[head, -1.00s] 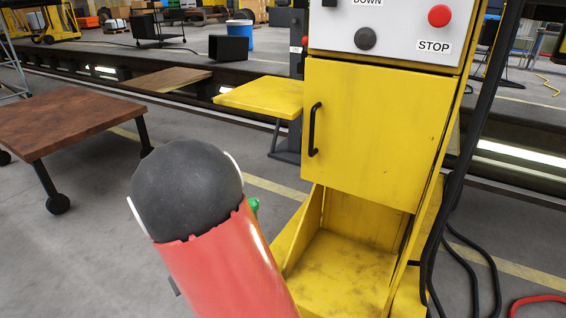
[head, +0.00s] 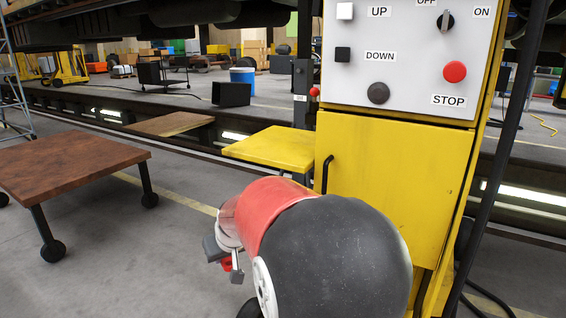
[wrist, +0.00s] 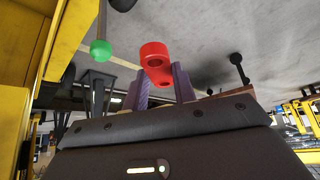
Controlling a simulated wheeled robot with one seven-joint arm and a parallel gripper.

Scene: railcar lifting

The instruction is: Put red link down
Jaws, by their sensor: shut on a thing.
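The red link (wrist: 154,47) shows in the wrist view, with a round hole at its wide end. The link is held in the air above the grey floor. In the head view my gripper (head: 222,252) is at the lower middle, left of my arm's dark joint, with a small red part of the link (head: 226,264) showing beside it. My arm hides much of the area there.
The yellow cabinet (head: 390,170) with its button panel stands at the right. A yellow shelf (head: 275,146) sticks out left of it, and a brown wheeled table (head: 65,165) stands at the left. A green knob (wrist: 100,50) shows in the wrist view.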

